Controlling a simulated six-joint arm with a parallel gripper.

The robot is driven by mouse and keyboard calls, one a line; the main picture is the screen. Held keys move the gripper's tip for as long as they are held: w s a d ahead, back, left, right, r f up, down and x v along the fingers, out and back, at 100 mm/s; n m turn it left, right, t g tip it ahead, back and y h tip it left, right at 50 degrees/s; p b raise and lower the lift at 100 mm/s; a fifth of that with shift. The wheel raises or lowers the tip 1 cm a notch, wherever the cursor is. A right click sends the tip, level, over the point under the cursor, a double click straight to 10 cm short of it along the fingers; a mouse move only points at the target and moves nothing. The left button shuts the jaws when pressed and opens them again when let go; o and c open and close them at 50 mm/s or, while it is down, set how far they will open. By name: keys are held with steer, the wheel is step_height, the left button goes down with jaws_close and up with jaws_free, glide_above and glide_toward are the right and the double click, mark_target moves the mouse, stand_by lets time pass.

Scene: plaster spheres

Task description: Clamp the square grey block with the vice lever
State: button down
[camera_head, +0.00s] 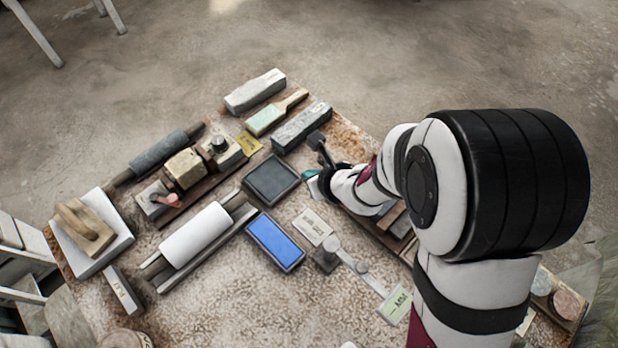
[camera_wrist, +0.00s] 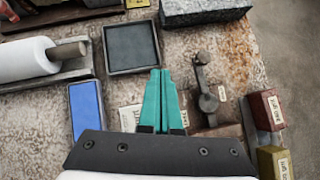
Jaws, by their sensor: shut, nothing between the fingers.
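My gripper (camera_wrist: 160,74) has teal fingers that are shut together and empty, over the speckled table. In the head view only a bit of teal (camera_head: 310,174) shows, right of the black tray. The wooden-based vice stands at the left of the head view, with a red lever (camera_head: 168,200) at its near left end. A squarish, tan-grey block (camera_head: 185,168) sits between its end pieces; I cannot tell if they grip it. My gripper is well to the right of it.
A dark tray (camera_wrist: 131,46), a blue pad (camera_wrist: 86,108) and a white roller (camera_head: 195,235) lie between my gripper and the vice. A dark lever device (camera_wrist: 206,90) stands right of my fingers. A long speckled block (camera_head: 301,128) lies beyond. My arm hides the table's right side.

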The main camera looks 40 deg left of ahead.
steer(key=s+d+r, duration=0.2)
steer(key=s+r, duration=0.2)
steer(key=r, duration=0.1)
steer(key=shift+r, duration=0.1)
steer(key=w+d+r+n+y, duration=0.1)
steer(key=d+r+n+y, duration=0.1)
steer(key=d+r+n, duration=0.7)
steer(key=s+d+n+g+h, duration=0.1)
steer(key=s+d+n+h, duration=0.2)
steer(key=d, duration=0.8)
steer(key=s+d+n+g+h, duration=0.1)
steer(key=s+d+n+h, duration=0.2)
steer(key=d, duration=0.9)
steer(key=shift+s+d+f+h, duration=0.2)
steer(key=shift+s+h, duration=0.9)
steer(key=shift+s, duration=0.15)
